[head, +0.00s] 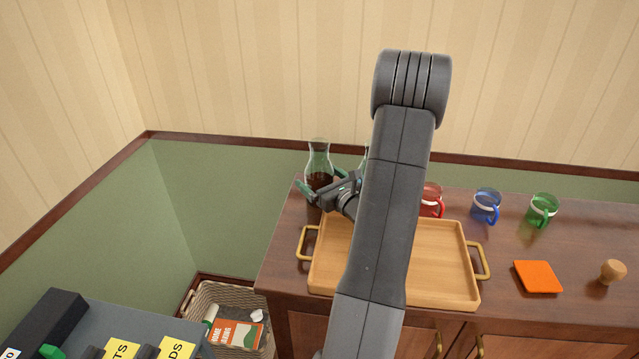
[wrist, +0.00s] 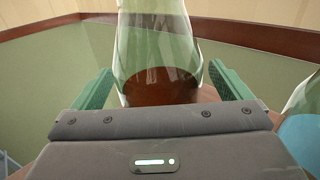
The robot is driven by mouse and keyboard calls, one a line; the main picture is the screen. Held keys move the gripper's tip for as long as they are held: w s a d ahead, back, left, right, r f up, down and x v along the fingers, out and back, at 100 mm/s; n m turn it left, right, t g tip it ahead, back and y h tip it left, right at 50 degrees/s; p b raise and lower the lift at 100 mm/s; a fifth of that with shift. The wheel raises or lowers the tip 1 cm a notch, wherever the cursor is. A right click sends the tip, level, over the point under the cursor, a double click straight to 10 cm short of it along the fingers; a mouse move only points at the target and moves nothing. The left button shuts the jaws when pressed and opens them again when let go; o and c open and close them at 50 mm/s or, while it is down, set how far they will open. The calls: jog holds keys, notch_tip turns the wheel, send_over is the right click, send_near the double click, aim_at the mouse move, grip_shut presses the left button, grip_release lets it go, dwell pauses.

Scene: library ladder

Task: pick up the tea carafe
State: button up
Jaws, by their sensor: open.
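The tea carafe (head: 319,160) is clear glass with dark brown tea in its lower part. It stands upright on the back left of the wooden cabinet top. My gripper (head: 321,188) is at the carafe, its green fingers spread to either side of it. In the wrist view the carafe (wrist: 158,55) rises between the two green fingers of my gripper (wrist: 160,88), with a gap showing near the left finger. The right finger looks close to the glass; I cannot tell if it touches.
A wooden tray (head: 440,265) with brass handles lies in front, partly behind my arm. Red (head: 432,200), blue (head: 486,205) and green (head: 543,210) mugs stand to the right. An orange pad (head: 537,277) and wooden knob (head: 613,271) lie far right. Another glass vessel (wrist: 302,125) is right of the carafe.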

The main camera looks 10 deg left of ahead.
aim_at(325, 150)
jog(key=shift+w+a, duration=0.2)
jog(key=shift+a, duration=0.05)
jog(key=c, duration=1.7)
jog(key=shift+r, duration=0.1)
jog(key=shift+c, duration=0.2)
jog(key=shift+r, duration=0.1)
notch_tip(325, 150, up, 10)
jog(key=shift+f+p, duration=0.1)
jog(key=shift+p, duration=0.25)
